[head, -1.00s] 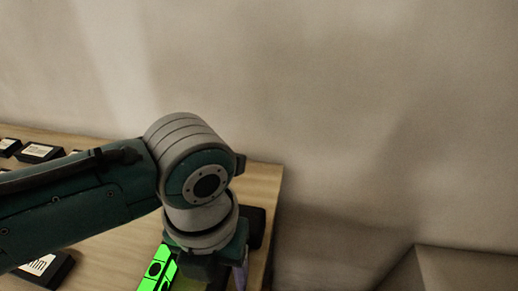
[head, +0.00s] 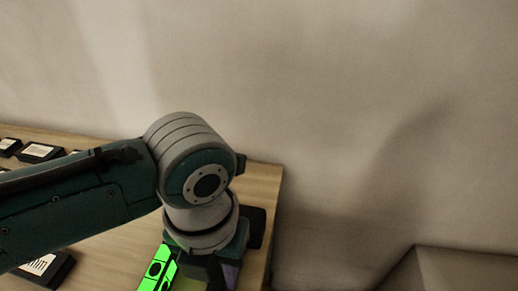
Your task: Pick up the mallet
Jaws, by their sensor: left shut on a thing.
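My left gripper (head: 226,272) is at the bottom of the head view, over the right end of the table, pointing down. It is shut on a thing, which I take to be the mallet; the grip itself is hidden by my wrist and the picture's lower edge. A dark, rounded block (head: 257,228), which looks like the mallet's head, shows just right of and behind the wrist. The mallet's handle cannot be made out. My right gripper is not in view.
A bright green level-like tool (head: 158,268) lies just left of the gripper. The wooden table (head: 262,182) ends right of the wrist. Dark boxes with white labels (head: 40,152) stand at the left, one (head: 45,267) nearer. A plain wall (head: 330,90) rises behind.

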